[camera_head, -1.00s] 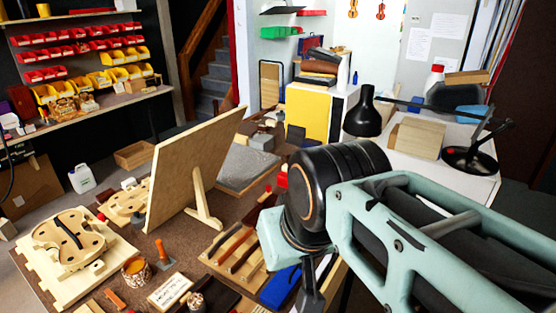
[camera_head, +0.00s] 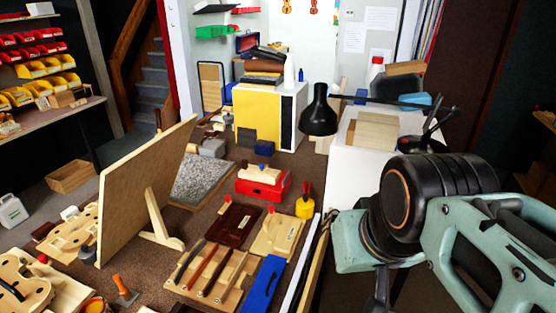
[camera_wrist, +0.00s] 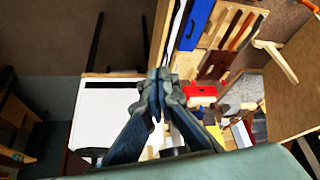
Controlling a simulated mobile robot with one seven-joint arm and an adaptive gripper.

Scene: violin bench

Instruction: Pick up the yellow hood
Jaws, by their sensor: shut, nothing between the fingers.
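A small yellow piece (camera_head: 305,208) with a red upright part on top stands on the bench, right of a red box; it is the likeliest yellow hood, but I cannot be sure of its shape. My gripper (camera_wrist: 160,75) is shut and empty in the wrist view, its fingertips together. In the head view only its upper part shows at the lower right, with the fingertips cut off by the bottom edge. My gripper is right of the yellow piece and apart from it.
The red box (camera_head: 263,184), a wooden rack of tools (camera_head: 212,275) and a blue case (camera_head: 263,286) lie near the yellow piece. A leaning wooden board (camera_head: 145,190) stands left. A black lamp (camera_head: 319,115) stands behind by a white table (camera_head: 350,180). A yellow-fronted cabinet (camera_head: 257,118) is at the back.

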